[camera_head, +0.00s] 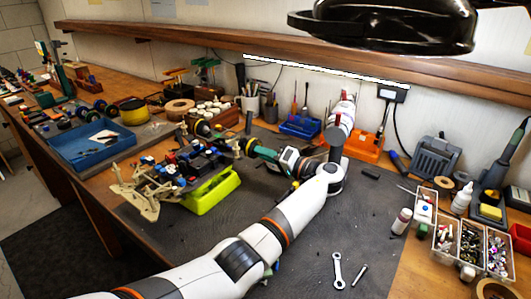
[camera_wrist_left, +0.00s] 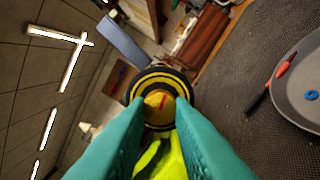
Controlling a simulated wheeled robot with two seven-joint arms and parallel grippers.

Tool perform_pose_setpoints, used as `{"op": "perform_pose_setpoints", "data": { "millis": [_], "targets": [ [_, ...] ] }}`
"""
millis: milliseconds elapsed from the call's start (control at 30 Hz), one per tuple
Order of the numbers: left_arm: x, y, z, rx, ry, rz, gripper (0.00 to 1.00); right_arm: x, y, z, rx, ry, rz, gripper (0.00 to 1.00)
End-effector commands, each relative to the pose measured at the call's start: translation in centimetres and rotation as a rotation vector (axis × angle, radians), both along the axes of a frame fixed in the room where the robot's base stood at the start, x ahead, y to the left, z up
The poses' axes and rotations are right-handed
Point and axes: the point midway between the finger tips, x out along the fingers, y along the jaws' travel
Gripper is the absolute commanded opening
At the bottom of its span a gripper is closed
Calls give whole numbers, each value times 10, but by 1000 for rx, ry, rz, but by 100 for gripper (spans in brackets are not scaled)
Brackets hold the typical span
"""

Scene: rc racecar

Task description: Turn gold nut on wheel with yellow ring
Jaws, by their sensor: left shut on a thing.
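The RC car (camera_head: 185,168) sits on a lime green stand (camera_head: 212,194) on the dark mat. My left gripper (camera_head: 248,148) reaches to the car's right side, pointing left. In the left wrist view, the wheel (camera_wrist_left: 160,76) is black with yellow rings and faces the camera. The gold nut (camera_wrist_left: 159,98), with a red mark, is at its centre. The teal fingertips of my left gripper (camera_wrist_left: 160,112) are shut on the nut from both sides, partly hiding the lower wheel. Lime green shows between the fingers. My right gripper is not seen.
A blue tray (camera_head: 95,148) lies left of the car. An orange holder (camera_head: 355,147) and a blue bin (camera_head: 300,127) stand at the back. Clear parts boxes (camera_head: 460,243) are at the right. A wrench (camera_head: 338,270) lies on the mat in front, where the mat is mostly clear.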

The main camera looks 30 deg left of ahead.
Motion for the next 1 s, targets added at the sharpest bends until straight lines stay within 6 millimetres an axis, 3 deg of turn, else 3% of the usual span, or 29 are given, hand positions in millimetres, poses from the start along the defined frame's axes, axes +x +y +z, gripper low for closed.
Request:
{"op": "perform_pose_setpoints", "data": {
  "millis": [400, 933, 967, 1000],
  "targets": [
    [0, 0, 1, 28, 186, -1, 0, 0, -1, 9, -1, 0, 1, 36],
    [0, 0, 1, 30, 211, -2, 0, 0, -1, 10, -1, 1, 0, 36],
    [0, 0, 1, 30, 211, -2, 22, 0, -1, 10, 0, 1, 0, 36],
    [0, 0, 1, 30, 211, -2, 29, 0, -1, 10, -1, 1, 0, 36]
  ]
}}
